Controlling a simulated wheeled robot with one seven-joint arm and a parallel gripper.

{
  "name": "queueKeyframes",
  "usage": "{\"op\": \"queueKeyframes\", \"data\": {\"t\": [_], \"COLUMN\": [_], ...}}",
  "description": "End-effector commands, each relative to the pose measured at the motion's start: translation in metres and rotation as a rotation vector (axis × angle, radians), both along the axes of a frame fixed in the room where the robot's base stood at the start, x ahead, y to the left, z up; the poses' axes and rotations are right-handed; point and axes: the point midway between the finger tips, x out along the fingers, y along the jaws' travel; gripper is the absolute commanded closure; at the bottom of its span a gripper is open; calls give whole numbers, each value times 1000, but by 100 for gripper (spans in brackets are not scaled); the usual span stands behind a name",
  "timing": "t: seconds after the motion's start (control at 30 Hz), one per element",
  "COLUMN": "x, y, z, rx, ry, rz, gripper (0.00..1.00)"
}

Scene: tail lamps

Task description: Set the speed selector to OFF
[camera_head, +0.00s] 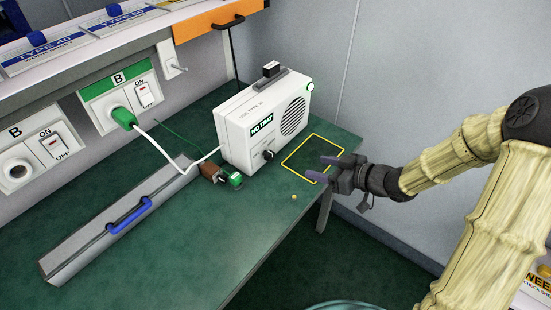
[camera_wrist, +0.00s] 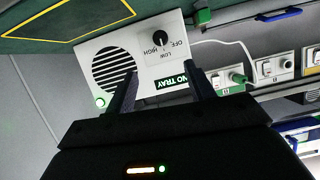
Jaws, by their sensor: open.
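The speed selector is a small black knob (camera_head: 268,154) low on the front of a white box (camera_head: 262,126) standing on the green bench. In the wrist view the knob (camera_wrist: 160,37) sits on a pale panel marked OFF, LOW and HIGH, seen upside down. I cannot tell which mark its pointer faces. My gripper (camera_head: 321,168) is open and empty, to the right of the box and apart from it, above a yellow-outlined rectangle. In the wrist view its two dark fingers (camera_wrist: 158,70) point toward the box front, with the knob beyond them.
A green connector (camera_head: 235,180) and a brown piece (camera_head: 212,172) lie by the box's left front. A grey channel with a blue handle (camera_head: 130,215) runs along the left of the bench. A green plug (camera_head: 123,118) is in a wall socket. The front bench middle is mostly clear.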

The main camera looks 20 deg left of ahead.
Motion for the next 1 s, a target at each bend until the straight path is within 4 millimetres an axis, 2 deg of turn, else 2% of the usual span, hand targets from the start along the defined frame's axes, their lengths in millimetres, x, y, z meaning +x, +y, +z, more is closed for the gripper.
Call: {"op": "queueKeyframes", "data": {"t": [0.8,1.0], "x": [44,53], "y": [118,140], "z": [-53,-63], "rx": [0,0], "ry": [1,-1], "rz": [3,1], "gripper": [46,46]}}
